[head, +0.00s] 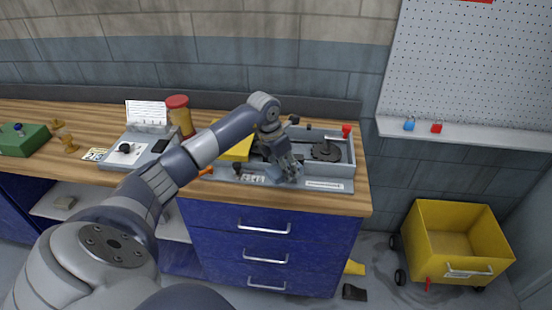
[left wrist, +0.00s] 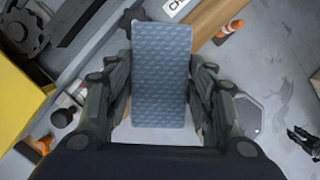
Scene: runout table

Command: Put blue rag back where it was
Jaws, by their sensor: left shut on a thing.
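The blue rag (left wrist: 161,75) is a flat, patterned blue-grey rectangle in the left wrist view. My left gripper (left wrist: 161,88) is shut on it, with a dark finger along each side. In the head view my left gripper (head: 287,172) hangs low over the front edge of the shallow grey tray (head: 345,170) on the wooden bench. There the rag is small and mostly hidden by the gripper, so I cannot tell whether it touches the tray. My right gripper is not in view.
The tray holds a dark round part (head: 326,151) and a red-topped piece (head: 346,130). A yellow block (head: 238,150) and a red-lidded jar (head: 179,115) stand left of the gripper. A yellow cart (head: 423,240) stands on the floor at right. A shelf (head: 470,135) carries blue and red padlocks.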

